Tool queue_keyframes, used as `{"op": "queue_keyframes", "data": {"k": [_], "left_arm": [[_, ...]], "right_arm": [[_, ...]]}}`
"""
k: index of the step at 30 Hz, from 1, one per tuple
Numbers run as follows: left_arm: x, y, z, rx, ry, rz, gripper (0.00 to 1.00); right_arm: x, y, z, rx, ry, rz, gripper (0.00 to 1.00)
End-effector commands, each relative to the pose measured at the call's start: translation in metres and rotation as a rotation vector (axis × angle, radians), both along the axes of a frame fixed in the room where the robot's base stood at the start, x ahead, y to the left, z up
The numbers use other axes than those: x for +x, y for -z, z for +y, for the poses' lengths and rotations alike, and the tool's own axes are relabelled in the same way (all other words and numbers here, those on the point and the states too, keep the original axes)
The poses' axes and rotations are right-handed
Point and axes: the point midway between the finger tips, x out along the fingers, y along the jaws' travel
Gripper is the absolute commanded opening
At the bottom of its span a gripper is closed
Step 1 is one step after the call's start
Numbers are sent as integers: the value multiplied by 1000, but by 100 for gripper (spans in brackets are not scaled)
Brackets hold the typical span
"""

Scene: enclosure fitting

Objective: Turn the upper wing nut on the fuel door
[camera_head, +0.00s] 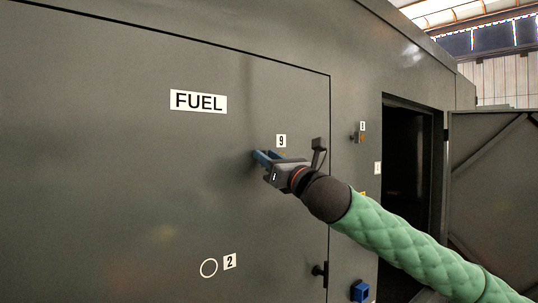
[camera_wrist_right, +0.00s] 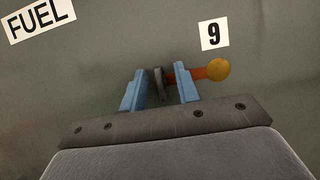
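The fuel door (camera_head: 120,150) is a large grey panel with a FUEL label (camera_head: 198,101); it looks shut. My right gripper (camera_head: 263,157) is at the door below label 9 (camera_head: 281,140), its blue fingers pointing at the panel. In the right wrist view the fingers are apart, with a dark upright piece (camera_wrist_right: 157,83) between them and a small gap on each side. A red-orange lever with a yellow ball end (camera_wrist_right: 217,69) runs behind the right finger toward that piece. I cannot tell whether this is the wing nut. My left gripper is not in view.
A dark latch (camera_head: 319,270) sits at the door's lower right edge. A white ring (camera_head: 208,267) is beside label 2 (camera_head: 230,261). On the right are a small fitting (camera_head: 357,137), a blue fitting (camera_head: 359,291), a dark opening (camera_head: 405,160) and an open door (camera_head: 495,185).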

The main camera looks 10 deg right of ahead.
Motion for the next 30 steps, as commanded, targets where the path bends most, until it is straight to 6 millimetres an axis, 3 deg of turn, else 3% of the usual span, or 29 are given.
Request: {"op": "queue_keyframes", "data": {"k": [7, 12, 23, 30], "left_arm": [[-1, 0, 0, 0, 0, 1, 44], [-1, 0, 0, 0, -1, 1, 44], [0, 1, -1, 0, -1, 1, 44], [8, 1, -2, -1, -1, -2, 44]], "right_arm": [[0, 0, 0, 0, 0, 0, 31], [0, 0, 0, 0, 0, 0, 0], [0, 0, 0, 23, 0, 11, 0], [1, 0, 0, 132, 0, 64, 0]]}}
